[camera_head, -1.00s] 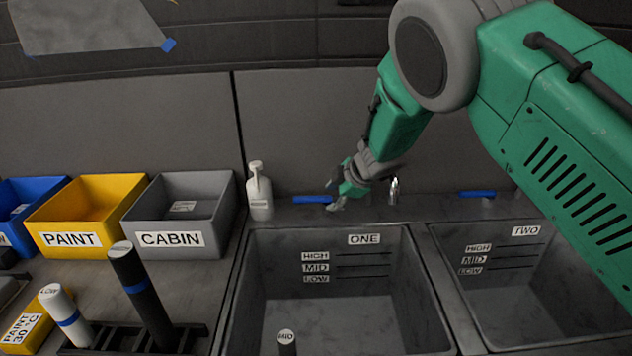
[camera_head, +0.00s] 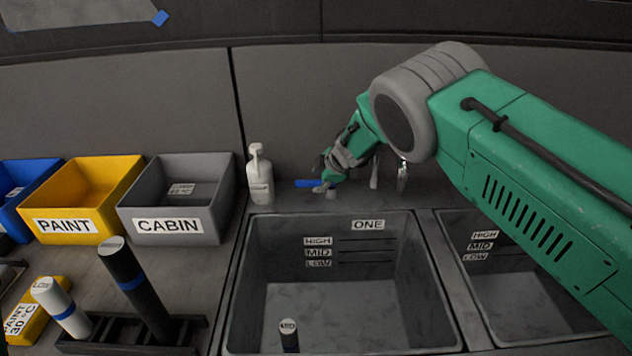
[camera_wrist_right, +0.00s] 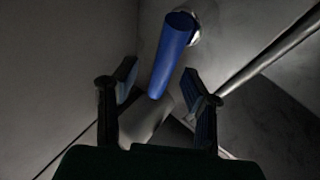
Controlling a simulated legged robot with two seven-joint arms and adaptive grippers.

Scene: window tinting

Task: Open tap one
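The handle of tap one is a blue lever (camera_head: 308,183) behind basin ONE (camera_head: 436,285), just right of the white bottle. My right gripper (camera_head: 325,186) is at the right end of the lever. In the right wrist view the blue lever (camera_wrist_right: 170,52) points down between the two fingers of the right gripper (camera_wrist_right: 165,95), which are spread apart. No contact between fingers and lever is visible there. The metal spout (camera_head: 403,176) stands right of the gripper, partly hidden by my arm. My left gripper is not in view.
A white pump bottle (camera_head: 260,178) stands close left of the lever. Basin TWO (camera_head: 480,290) is partly covered by my arm. Yellow PAINT (camera_head: 95,190) and grey CABIN (camera_head: 222,205) bins stand left. A dark MID cylinder (camera_head: 289,338) is inside basin ONE.

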